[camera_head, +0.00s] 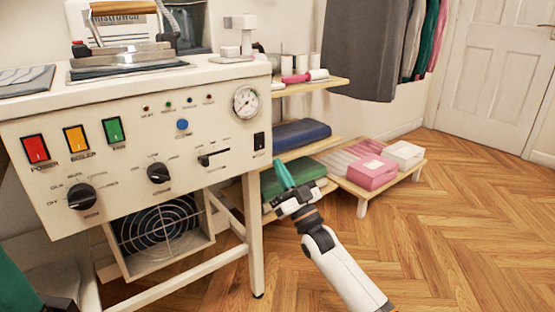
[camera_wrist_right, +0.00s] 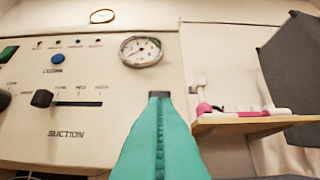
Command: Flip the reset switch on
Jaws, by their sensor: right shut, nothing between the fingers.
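A small black rocker switch (camera_head: 259,142) with a blurred label below it sits at the right end of the cream control panel (camera_head: 215,112). It looks like the reset switch, but I cannot read the label. My right gripper (camera_head: 283,172) is shut and empty, its teal fingers pointing up toward the panel, just right of and below the switch. In the right wrist view the shut fingers (camera_wrist_right: 160,130) cover the panel's right end. A dark patch (camera_wrist_right: 159,94) shows at their tips, perhaps the switch. A teal and dark piece at the lower left of the head view may be my left gripper (camera_head: 30,292).
Red power, orange and green switches (camera_head: 113,130), dark knobs (camera_head: 158,173), a suction slider (camera_head: 213,158) and a gauge (camera_head: 246,102) share the panel. An iron (camera_head: 122,52) stands on top. A wooden shelf (camera_head: 320,87) is on the right. Floor at right is clear.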

